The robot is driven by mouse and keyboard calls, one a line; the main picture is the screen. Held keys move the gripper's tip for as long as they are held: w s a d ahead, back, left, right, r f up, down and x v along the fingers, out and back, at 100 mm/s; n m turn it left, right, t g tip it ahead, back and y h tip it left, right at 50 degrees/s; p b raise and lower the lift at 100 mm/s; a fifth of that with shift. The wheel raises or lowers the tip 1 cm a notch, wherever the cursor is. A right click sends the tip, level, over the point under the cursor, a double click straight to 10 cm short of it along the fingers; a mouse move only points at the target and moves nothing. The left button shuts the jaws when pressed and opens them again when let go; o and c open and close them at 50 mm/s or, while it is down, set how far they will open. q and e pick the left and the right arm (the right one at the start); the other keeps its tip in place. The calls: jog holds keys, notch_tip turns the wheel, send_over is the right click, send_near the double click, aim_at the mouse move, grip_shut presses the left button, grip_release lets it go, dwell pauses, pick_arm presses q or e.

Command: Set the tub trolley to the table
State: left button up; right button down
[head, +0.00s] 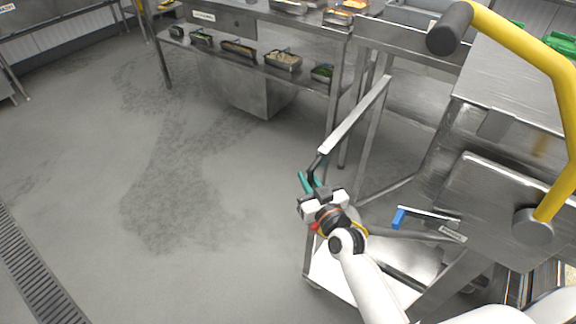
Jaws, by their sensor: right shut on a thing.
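The tub trolley is at the right of centre in the head view. What looks like its steel push rail (356,113) slants up and away, with a dark bent end close to my gripper. Its low, pale metal base (328,266) shows under my right arm. My right gripper (312,181), with teal fingers, is shut around the dark end of the rail. The exact contact is small and partly hidden by the gripper. A steel table (262,67) with a lower shelf stands at the back. My left gripper is not in view.
Several small food trays (283,61) line the table's shelf. A steel unit (490,190) with a thick yellow handle (530,45) crowds the right side. A blue-ended tool (398,218) lies near it. Open grey floor fills the left, with a drain grate (38,275).

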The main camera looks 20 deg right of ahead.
jog(key=s+d+p, duration=0.1)
jog(key=s+d, duration=0.7)
jog(key=s, duration=0.1)
jog(key=shift+r, duration=0.4)
jog(key=c, duration=1.7)
grip_release()
jog(key=shift+c, duration=0.2)
jog(key=o, duration=0.3)
jog(key=shift+f, duration=0.15)
jog(key=shift+o, duration=0.2)
jog(key=shift+s+a+f, duration=0.1)
jog(key=shift+s+f, duration=0.05)
jog(key=shift+f, duration=0.1)
